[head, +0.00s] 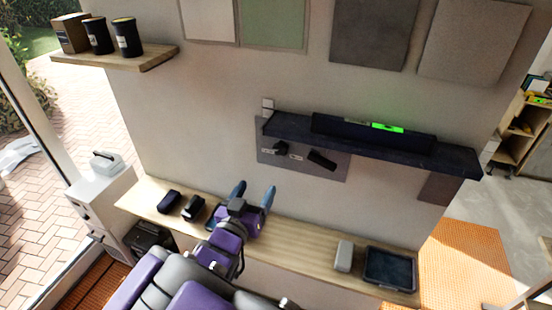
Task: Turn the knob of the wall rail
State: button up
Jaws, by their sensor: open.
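The wall rail (455,161) is a dark ledge mounted on the wall, right of centre in the head view. It slopes down to the right in the picture. A long dark block with a glowing green window (388,127) rests on it. Below its left part is a grey panel (335,174) with a small dark knob (281,148) and a dark bar-shaped piece (322,160) to its right. My gripper (253,194) is open and empty, blue fingers apart. In the picture it is below and left of the knob, apart from it.
A wooden shelf (300,246) below holds dark items at left, a pale box (343,255) and a dark tray (390,268) at right. An upper-left shelf (140,60) holds two dark jars and a box. Bare wall lies between gripper and panel.

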aim_at(278, 150)
jog(key=p+x, duration=0.1)
jog(key=x, duration=1.5)
jog(key=shift+w, duration=0.35)
jog(key=shift+c, duration=0.2)
jog(key=shift+d, duration=0.1)
jog(key=c, duration=1)
jog(key=shift+f+m+b, duration=0.15)
jog(key=shift+m+b, duration=0.35)
jog(key=shift+b, duration=0.2)
jog(key=o, duration=0.6)
jog(key=shift+c, duration=0.2)
jog(key=o, duration=0.5)
